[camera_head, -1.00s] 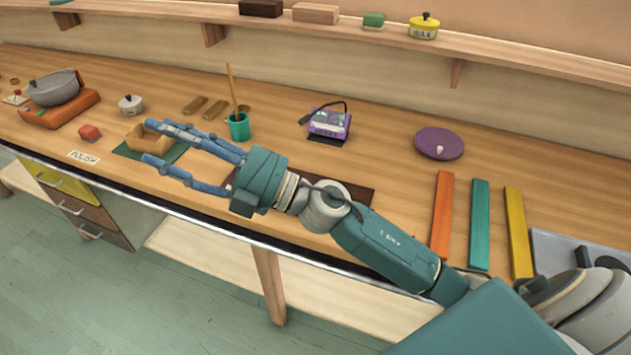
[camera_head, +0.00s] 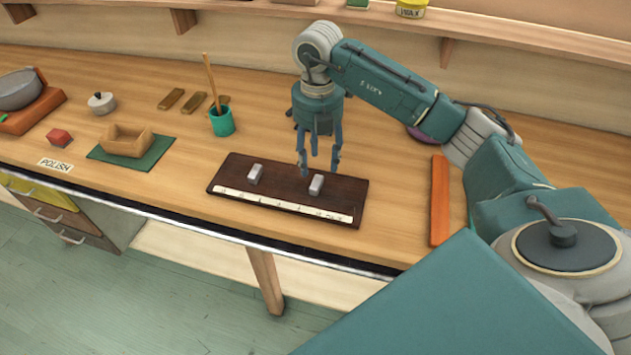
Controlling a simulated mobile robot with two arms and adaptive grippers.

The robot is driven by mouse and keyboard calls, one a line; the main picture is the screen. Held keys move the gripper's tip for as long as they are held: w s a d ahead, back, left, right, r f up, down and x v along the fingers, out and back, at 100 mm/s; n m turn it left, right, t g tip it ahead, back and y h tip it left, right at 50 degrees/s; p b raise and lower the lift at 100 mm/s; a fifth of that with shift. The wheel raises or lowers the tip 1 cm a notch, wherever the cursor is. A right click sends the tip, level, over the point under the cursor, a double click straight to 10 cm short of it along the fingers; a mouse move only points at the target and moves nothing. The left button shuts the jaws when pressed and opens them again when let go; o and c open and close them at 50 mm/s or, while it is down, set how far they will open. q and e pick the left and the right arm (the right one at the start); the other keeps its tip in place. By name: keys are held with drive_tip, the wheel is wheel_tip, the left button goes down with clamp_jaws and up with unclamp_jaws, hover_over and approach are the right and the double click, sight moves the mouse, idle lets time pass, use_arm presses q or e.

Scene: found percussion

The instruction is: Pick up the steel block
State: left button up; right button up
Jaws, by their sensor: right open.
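Two small grey metal-looking blocks stand on a dark brown board with a pale marked strip along its front edge. One block (camera_head: 255,174) is on the board's left half and the other block (camera_head: 316,184) is right of the middle. I cannot tell by look which one is steel. The bare wood of the board (camera_head: 285,185) shows between them. My right gripper (camera_head: 320,166) points down with its fingers apart and empty, just above or behind the right block. In the picture its fingertips are close to that block; contact cannot be told. My left gripper is not in view.
An orange bar (camera_head: 440,200) lies right of the board. A green cup (camera_head: 222,122) with a stick stands behind it. A wooden tray (camera_head: 128,140) on a green mat and a red block (camera_head: 59,138) are to the left. The bench's front edge runs close below the board.

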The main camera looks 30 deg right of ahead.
sight(314, 181)
drive_tip(key=shift+w+f, duration=0.1)
drive_tip(key=shift+f, duration=0.8)
drive_tip(key=f+p, duration=0.1)
drive_tip(key=f, duration=0.1)
drive_tip(key=f+p, duration=0.1)
drive_tip(key=f, duration=0.1)
drive_tip(key=shift+w+a+p, duration=0.2)
drive_tip(key=shift+a+p, duration=0.1)
drive_tip(key=shift+f, duration=0.65)
clamp_jaws()
drive_tip(key=shift+w, duration=0.1)
drive_tip(key=shift+r, duration=0.1)
